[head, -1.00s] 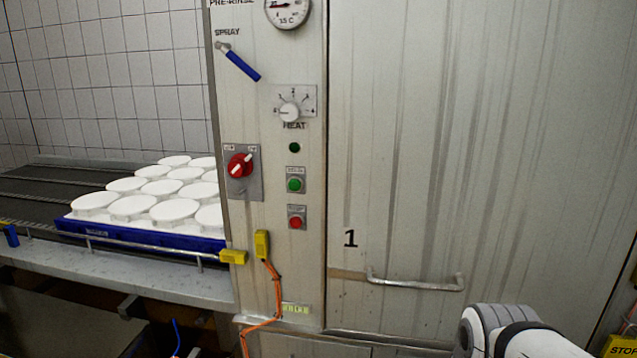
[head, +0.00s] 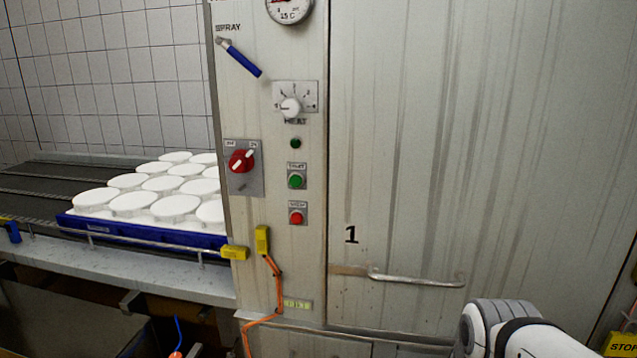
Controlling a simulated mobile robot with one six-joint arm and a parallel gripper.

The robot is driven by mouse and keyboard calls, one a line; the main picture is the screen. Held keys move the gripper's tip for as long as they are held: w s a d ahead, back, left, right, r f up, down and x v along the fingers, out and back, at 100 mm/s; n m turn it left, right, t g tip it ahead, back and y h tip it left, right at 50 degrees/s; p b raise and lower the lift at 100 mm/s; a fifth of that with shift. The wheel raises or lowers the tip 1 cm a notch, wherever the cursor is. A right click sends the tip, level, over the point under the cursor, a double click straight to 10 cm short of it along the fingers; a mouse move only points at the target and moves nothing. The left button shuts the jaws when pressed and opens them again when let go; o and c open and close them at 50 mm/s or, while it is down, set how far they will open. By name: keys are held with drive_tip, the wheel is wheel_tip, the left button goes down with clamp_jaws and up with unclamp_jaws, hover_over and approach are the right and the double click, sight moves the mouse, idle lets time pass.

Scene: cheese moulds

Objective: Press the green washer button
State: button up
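The green button (head: 296,181) is a round push button on a small grey plate, on the narrow control panel of the steel washer (head: 450,150). A red button (head: 297,217) on a similar plate is just below it. A small dark green lamp (head: 295,143) sits above it. Nothing covers the green button. Part of my arm, white and grey, shows at the lower right, in front of the washer door and apart from the panel. My gripper is not in view.
Above are a heat dial (head: 290,107) and a blue-handled spray lever (head: 240,58); a red rotary switch (head: 241,161) is left. A door handle (head: 416,280) juts out lower right. White moulds (head: 134,203) stand in a blue tray (head: 150,237) on the left conveyor.

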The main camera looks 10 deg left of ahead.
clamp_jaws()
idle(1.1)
